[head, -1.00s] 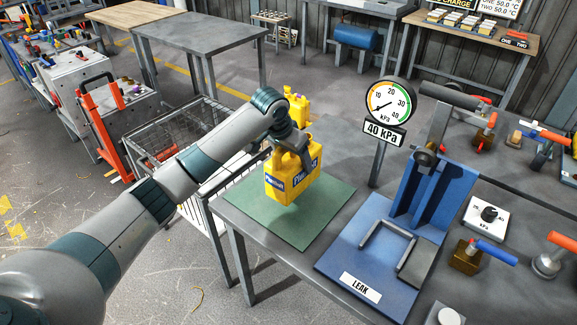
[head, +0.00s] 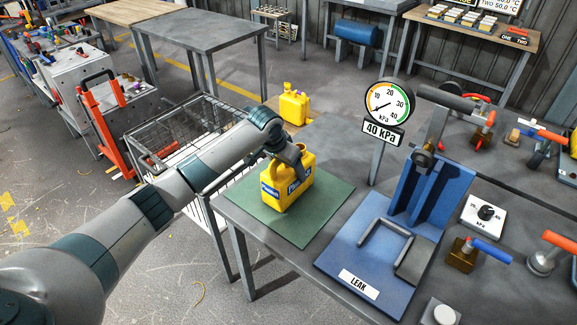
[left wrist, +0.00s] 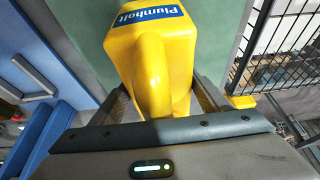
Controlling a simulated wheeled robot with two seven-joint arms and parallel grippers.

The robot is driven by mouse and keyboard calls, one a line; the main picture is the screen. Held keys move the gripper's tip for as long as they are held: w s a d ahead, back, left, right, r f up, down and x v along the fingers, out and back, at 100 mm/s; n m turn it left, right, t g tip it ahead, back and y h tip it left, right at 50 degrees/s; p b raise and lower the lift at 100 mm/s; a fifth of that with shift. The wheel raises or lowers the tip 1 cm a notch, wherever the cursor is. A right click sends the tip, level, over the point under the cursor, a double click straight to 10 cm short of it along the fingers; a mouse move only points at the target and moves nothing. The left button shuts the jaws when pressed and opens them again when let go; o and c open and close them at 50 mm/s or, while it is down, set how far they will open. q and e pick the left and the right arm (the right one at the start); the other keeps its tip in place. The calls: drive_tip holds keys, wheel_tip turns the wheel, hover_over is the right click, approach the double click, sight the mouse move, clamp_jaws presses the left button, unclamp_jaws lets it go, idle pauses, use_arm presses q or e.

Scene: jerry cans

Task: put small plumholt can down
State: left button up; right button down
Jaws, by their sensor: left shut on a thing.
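The small yellow Plumholt can (head: 288,185) with blue labels is upright at the green mat (head: 318,218) on the grey bench. Its base appears to be at the mat, but I cannot tell for sure that it touches. My left gripper (head: 289,163) is above the can and shut on its handle. In the left wrist view the can (left wrist: 150,50) shows its Plumholt label, with its handle between the fingers of my left gripper (left wrist: 165,105). The green mat (left wrist: 90,40) lies beneath it. My right gripper is not in view.
A blue leak-test stand (head: 340,265) marked LEAK is right of the mat. A gauge (head: 389,100) on a post stands behind it. Another yellow can (head: 294,106) stands farther back. A wire basket cart (head: 165,135) is left of the bench.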

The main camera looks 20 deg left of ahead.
use_arm(q)
drive_tip(key=shift+f, duration=0.1)
drive_tip(key=o, duration=1.1)
drive_tip(key=shift+s+r, duration=0.15)
drive_tip(key=shift+r, duration=0.35)
drive_tip(key=b+v, duration=0.2)
drive_tip(key=v, duration=0.8)
drive_tip(key=shift+s+r, duration=0.2)
drive_tip(key=shift+r, duration=0.4)
drive_tip(key=shift+s+f, duration=0.1)
